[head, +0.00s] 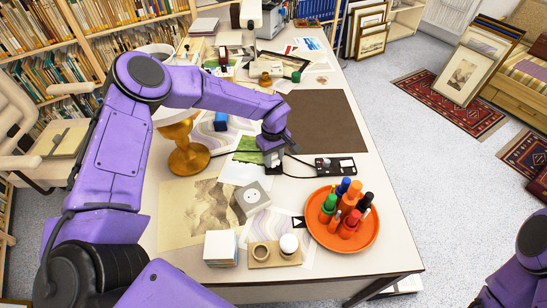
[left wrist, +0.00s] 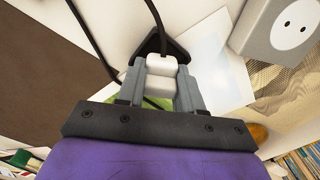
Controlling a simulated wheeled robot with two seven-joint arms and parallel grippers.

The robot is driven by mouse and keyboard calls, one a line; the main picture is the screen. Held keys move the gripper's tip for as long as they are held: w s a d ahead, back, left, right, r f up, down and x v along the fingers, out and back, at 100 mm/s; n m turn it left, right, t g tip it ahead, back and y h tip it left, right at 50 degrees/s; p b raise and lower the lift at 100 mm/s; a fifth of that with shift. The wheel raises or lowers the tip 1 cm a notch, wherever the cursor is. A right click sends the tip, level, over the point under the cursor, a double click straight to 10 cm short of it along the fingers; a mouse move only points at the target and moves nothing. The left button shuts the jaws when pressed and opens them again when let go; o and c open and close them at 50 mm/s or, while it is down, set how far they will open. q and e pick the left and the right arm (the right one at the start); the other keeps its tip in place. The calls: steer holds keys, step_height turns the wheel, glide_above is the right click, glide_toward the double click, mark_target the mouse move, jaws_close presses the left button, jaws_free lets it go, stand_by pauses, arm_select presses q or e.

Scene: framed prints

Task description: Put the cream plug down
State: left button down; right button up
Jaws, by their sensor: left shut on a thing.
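My left gripper (head: 274,160) is shut on the cream plug (left wrist: 162,66), low over the middle of the table. The plug sits between both fingers in the left wrist view, where the gripper (left wrist: 161,82) fills the lower middle. A dark angular piece (left wrist: 178,47) shows right behind the plug; I cannot tell whether they touch. A black cord runs near the plug. The grey socket box (head: 251,203) with a round white face is nearer me in the head view, apart from the gripper; it also shows in the left wrist view (left wrist: 262,38). My right gripper is out of view.
An orange tray (head: 318,240) of coloured bottles stands at the front right. A black strip (head: 324,166) lies right of the gripper. A brown mat (head: 328,118) lies bare behind it. A wooden lamp base (head: 187,155), a tile stack (head: 220,246) and a wooden holder (head: 262,257) stand nearby.

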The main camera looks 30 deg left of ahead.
mark_target(274, 154)
arm_select(q)
steer(key=shift+f, duration=0.5)
steer(key=c, duration=0.7)
jaws_free()
steer(key=shift+c, duration=0.2)
steer(key=shift+r, duration=0.1)
step_height(274, 154, up, 12)
steer(key=shift+b, duration=0.55)
